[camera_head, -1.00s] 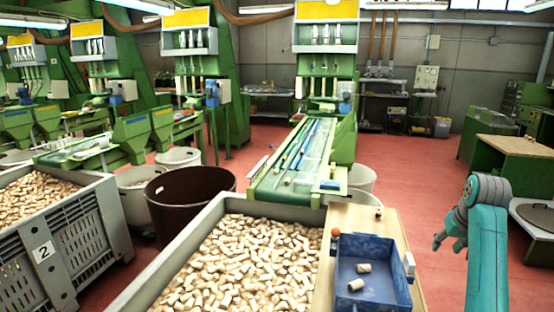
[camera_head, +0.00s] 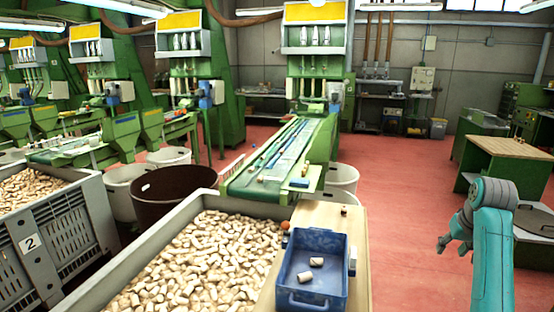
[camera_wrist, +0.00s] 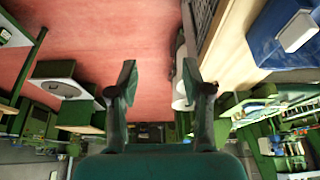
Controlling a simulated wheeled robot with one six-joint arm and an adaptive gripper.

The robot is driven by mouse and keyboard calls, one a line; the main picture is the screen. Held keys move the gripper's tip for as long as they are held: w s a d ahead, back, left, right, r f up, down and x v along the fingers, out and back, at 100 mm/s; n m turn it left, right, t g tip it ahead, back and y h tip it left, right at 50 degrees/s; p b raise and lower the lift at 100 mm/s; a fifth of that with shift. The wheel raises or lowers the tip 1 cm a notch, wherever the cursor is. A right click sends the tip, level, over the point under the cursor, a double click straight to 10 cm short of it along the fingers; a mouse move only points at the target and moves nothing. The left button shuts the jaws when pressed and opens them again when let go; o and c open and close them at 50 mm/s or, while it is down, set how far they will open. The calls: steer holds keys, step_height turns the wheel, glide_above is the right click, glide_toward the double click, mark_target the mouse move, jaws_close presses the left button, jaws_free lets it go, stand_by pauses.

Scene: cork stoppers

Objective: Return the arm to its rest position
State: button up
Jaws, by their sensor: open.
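My gripper (camera_head: 453,245) hangs at the right of the head view, at the end of my teal and grey arm. It is over the open red floor, to the right of the wooden table and apart from it. In the wrist view my gripper (camera_wrist: 158,85) shows its two dark fingers spread wide with nothing between them. The arm is folded, with its elbow raised and the gripper pointing to the left and down.
A blue tray (camera_head: 285,290) holding two corks (camera_head: 311,270) stands on a wooden table (camera_head: 357,250). An orange ball (camera_head: 284,225) lies beside the tray. A grey bin (camera_head: 75,290) full of corks is left of it. A workbench (camera_head: 510,150) stands at right. Red floor between is clear.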

steer(key=s+a+f+t, duration=0.1)
steer(key=s+a+f, duration=0.15)
steer(key=f, duration=0.45)
steer(key=s+a+f, duration=0.1)
steer(key=a+f, duration=0.2)
steer(key=f, duration=0.4)
steer(key=s+a+f+t, duration=0.1)
steer(key=a+f, duration=0.2)
steer(key=f, duration=0.5)
steer(key=s+a+f+n+t, duration=0.1)
steer(key=s+a+f, duration=0.45)
steer(key=s, duration=0.25)
steer(key=s+a+f+t, duration=0.2)
steer(key=s+a+f, duration=0.3)
steer(key=s+f, duration=0.3)
steer(key=s+a+r+t, duration=0.15)
steer(key=s+a, duration=0.25)
steer(key=s, duration=0.7)
steer(key=s+a+r+t, duration=0.1)
steer(key=s+a+r, duration=0.15)
steer(key=s, duration=0.75)
steer(key=s+a+r+n+t+y, duration=0.1)
steer(key=s+a+r+t, duration=0.2)
steer(key=s+r, duration=1.2)
steer(key=shift+s+a+n, duration=0.4)
steer(key=shift+s, duration=0.2)
steer(key=shift+r, duration=0.1)
